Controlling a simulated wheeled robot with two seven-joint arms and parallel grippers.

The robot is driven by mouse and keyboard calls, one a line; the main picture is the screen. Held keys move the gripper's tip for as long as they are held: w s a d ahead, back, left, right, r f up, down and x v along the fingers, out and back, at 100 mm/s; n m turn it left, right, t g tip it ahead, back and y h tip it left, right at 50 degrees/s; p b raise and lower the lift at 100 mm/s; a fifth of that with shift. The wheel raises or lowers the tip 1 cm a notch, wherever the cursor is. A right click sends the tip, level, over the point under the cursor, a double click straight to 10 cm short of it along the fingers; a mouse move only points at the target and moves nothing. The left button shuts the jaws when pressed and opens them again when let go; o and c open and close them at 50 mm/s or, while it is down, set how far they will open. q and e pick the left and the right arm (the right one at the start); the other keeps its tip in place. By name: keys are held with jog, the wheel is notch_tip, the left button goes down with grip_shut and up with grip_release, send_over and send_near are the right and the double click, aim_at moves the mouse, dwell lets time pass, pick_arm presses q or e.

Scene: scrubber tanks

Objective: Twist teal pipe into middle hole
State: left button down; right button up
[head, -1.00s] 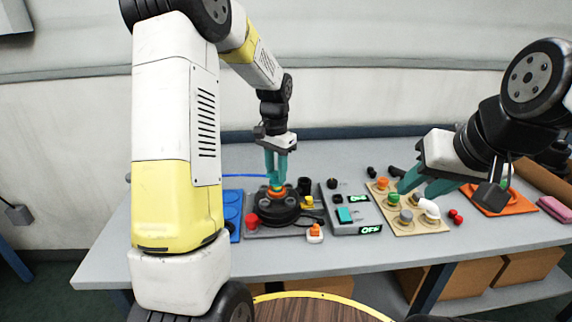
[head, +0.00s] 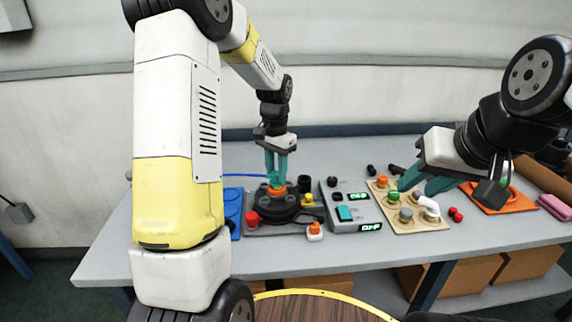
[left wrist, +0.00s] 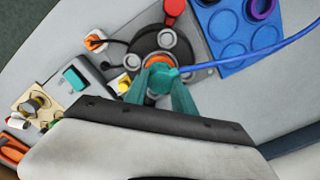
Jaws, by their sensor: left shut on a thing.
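The teal pipe piece (left wrist: 162,76) has a blue hose running from it to the right in the left wrist view. It sits at an orange ring (left wrist: 158,60) in the middle of a round black base (left wrist: 150,45). My left gripper (head: 276,183) points down over this base and is shut on the teal pipe; its teal fingers hide much of the pipe, so I cannot tell how deep it sits. My right gripper (head: 420,190) hangs over the beige board (head: 430,223), its fingers apart, with nothing visible between them.
A grey box with green displays (head: 350,212) stands right of the base. A blue tray with round recesses (left wrist: 235,40) lies left of it in the head view. A red knob (head: 252,218) and an orange-topped switch (head: 315,230) are close by. The front table strip is clear.

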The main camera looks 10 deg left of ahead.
pick_arm(q)
jog(key=shift+f, duration=0.35)
dwell(0.5)
jog(key=shift+c, duration=0.4)
grip_release()
dwell(0.4)
jog(key=shift+r, duration=3.55)
